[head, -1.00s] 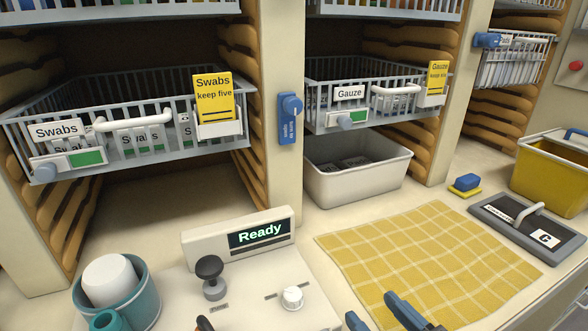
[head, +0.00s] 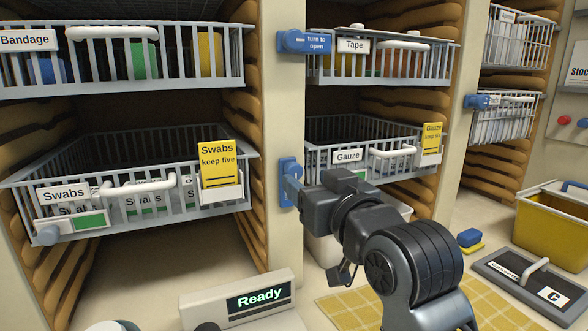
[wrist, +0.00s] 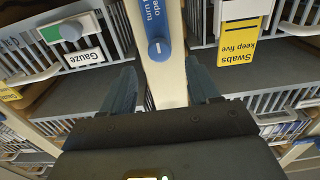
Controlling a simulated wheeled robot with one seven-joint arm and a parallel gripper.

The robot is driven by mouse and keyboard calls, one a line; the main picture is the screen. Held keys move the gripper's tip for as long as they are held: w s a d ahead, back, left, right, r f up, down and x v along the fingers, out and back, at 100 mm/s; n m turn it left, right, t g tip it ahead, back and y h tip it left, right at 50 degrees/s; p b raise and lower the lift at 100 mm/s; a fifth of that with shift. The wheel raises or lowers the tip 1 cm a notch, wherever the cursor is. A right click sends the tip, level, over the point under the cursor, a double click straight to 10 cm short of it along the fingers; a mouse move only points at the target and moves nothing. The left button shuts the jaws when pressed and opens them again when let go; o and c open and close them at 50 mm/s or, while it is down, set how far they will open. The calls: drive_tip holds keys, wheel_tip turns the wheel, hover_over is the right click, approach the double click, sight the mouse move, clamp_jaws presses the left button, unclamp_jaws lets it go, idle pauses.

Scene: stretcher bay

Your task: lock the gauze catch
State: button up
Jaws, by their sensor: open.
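The gauze catch (head: 288,169) is a blue plate with a round knob, on the cream post left of the Gauze basket (head: 312,165). It stands upright along the post; its lower part is partly hidden by my gripper in the head view. My gripper (head: 302,190) is right in front of it. In the wrist view, which is upside down, my gripper (wrist: 162,68) is open, its two dark fingers apart. The gauze catch (wrist: 157,25) shows between and beyond the fingertips; I cannot tell whether they touch it. The Gauze basket sits in its bay.
The Tape basket's catch (head: 305,41) lies sideways above. The Swabs basket (head: 110,213) is left of the post. A white bin under the Gauze basket is mostly hidden by my arm. A yellow cloth (head: 345,305) and yellow box (head: 555,225) are on the counter.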

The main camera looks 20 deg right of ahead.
sight(296, 171)
drive_tip(key=w+p, duration=0.1)
drive_tip(key=w, duration=0.6)
drive_tip(key=shift+w, duration=0.2)
drive_tip(key=shift+c, duration=0.3)
clamp_jaws()
